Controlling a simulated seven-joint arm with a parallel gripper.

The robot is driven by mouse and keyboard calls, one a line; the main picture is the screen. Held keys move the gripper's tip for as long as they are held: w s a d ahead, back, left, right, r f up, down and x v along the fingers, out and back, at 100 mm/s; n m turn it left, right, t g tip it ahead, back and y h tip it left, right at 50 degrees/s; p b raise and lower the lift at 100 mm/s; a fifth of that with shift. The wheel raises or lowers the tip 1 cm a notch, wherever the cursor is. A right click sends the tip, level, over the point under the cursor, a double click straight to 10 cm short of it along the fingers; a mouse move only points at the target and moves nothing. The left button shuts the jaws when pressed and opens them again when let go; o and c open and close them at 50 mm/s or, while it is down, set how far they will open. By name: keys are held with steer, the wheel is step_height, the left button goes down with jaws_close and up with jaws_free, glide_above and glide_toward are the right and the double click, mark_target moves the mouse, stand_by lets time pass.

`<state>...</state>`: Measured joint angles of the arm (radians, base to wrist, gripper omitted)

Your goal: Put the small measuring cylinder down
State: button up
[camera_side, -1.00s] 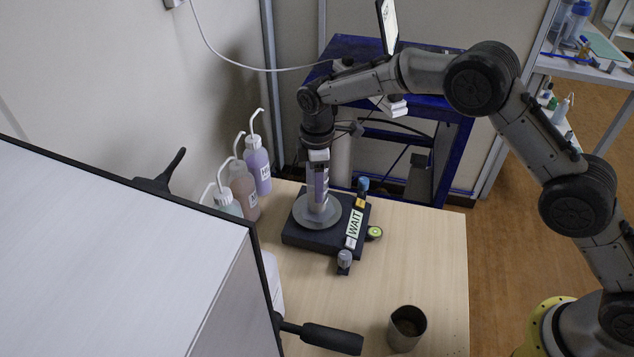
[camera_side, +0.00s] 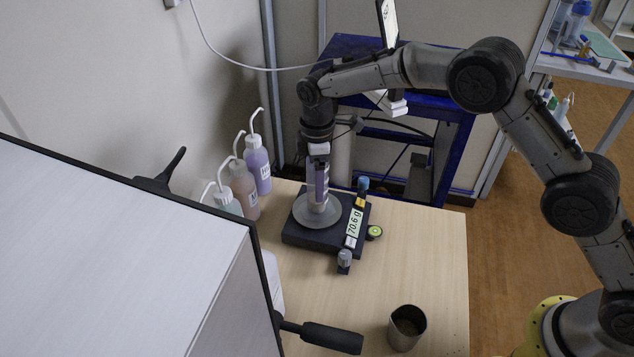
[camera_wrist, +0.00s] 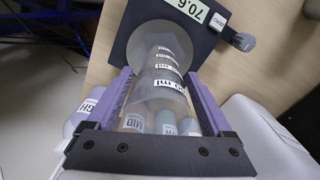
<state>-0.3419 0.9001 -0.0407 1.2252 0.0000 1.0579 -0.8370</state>
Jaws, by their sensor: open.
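In the wrist view the cylinder (camera_wrist: 163,66) is between two purple-padded fingers. My gripper (camera_side: 318,182) is open around its upper part, one finger on each side; it also shows in the wrist view (camera_wrist: 158,88). Whether a finger still brushes the wall cannot be told. The scale's display (camera_side: 354,223) reads 70.6 g.
Several wash bottles (camera_side: 243,188) stand close to the left of the scale. A metal cup (camera_side: 407,328) stands at the table's front right. A large white-topped box (camera_side: 120,240) fills the left foreground.

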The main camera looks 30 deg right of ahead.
step_height(320, 180, up, 11)
stand_by(0.3)
steer(key=shift+f, duration=0.1)
steer(key=s+d+r+m+t, duration=0.3)
steer(key=s+d+r+m, duration=0.3)
steer(key=s+d+r, duration=0.75)
steer(key=s+d+f+m+t, duration=0.1)
steer(key=s+d+m, duration=0.1)
steer(key=s, duration=0.6)
steer(key=s+d+f+m, duration=0.1)
steer(key=s+f+m, duration=0.1)
steer(key=s, duration=0.6)
steer(key=s+d+f+m+t, duration=0.1)
steer(key=s+d+m, duration=0.1)
steer(key=s, duration=0.5)
steer(key=shift+s+d+f+m+t, duration=0.3)
steer(key=shift+s+f+m, duration=0.1)
steer(key=shift+m, duration=0.4)
